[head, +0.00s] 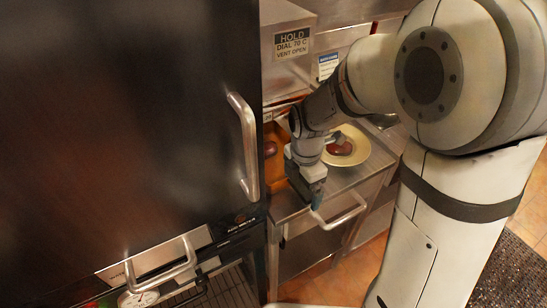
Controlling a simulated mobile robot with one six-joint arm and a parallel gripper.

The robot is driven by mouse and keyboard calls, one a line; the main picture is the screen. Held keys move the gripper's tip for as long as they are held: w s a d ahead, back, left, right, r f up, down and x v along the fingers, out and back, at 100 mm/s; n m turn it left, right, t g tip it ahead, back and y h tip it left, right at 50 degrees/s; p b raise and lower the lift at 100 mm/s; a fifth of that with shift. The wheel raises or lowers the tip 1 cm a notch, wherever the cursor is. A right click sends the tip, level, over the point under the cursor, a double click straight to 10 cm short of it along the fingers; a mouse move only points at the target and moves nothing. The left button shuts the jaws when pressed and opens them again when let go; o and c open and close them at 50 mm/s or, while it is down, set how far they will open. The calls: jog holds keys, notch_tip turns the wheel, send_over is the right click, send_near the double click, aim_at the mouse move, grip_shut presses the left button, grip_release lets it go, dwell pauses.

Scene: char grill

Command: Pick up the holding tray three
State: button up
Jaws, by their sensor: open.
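No tray marked three can be made out in the head view. An orange-brown surface (283,136), perhaps a tray or shelf, shows partly behind my wrist, with a dark red round item (270,149) at its left. My gripper (308,192) is open, pointing down over the left part of a steel counter (345,178). It looks empty, though its fingertips are small and dark. Whether it touches the counter or the handle there, I cannot tell. My arm hides part of the area behind.
A cream plate (361,154) with a dark red-brown item (339,148) sits on the counter, right of my gripper. A steel bar handle (343,214) juts from the counter's front. A large dark cabinet door (130,120) fills the left.

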jog(key=shift+f, duration=0.2)
jog(key=c, duration=1.1)
jog(key=shift+r, duration=0.1)
